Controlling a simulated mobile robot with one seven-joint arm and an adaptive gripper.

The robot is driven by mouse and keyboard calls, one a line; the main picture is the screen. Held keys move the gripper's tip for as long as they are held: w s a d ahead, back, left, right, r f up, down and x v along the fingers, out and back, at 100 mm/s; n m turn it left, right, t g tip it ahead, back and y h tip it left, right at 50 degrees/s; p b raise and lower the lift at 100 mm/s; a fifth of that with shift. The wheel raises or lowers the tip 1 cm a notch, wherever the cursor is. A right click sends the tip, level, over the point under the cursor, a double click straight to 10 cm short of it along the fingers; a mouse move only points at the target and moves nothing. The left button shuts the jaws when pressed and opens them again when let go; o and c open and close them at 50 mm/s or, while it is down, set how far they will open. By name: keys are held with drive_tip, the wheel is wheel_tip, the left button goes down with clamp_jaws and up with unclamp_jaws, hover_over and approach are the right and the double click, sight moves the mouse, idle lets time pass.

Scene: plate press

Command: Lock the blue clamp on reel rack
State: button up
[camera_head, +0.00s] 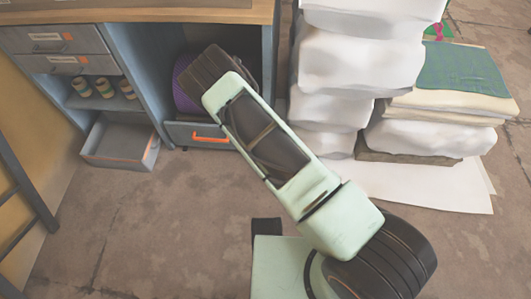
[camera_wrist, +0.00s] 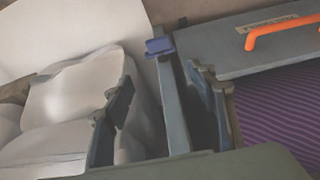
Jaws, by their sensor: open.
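The blue clamp (camera_wrist: 160,46) is a small dark-blue block at the upper end of a grey upright panel edge (camera_wrist: 173,108) in the wrist view. A purple ribbed reel (camera_wrist: 280,110) lies to the right of it; the reel also shows in the head view (camera_head: 184,84) inside the cabinet. My gripper (camera_wrist: 160,82) is open and empty, with one finger on each side of the panel edge. The clamp appears beyond the fingertips, and I see no contact. In the head view my arm hides the clamp and the gripper fingers.
A grey drawer with an orange handle (camera_wrist: 283,28) is beside the reel. White wrapped bundles (camera_head: 345,70) are stacked close to the cabinet's right side. An open grey bin (camera_head: 120,145) stands at the left. The floor in front is clear.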

drive_tip(key=b+x, duration=0.1)
drive_tip(key=x, duration=0.3)
drive_tip(key=s+b+x, duration=0.1)
drive_tip(key=b+x, duration=0.1)
drive_tip(key=x, duration=0.2)
drive_tip(key=b+x, duration=0.1)
drive_tip(key=x, duration=0.3)
drive_tip(key=shift+s+f, duration=0.1)
drive_tip(key=shift+f, duration=0.4)
drive_tip(key=c, duration=1.2)
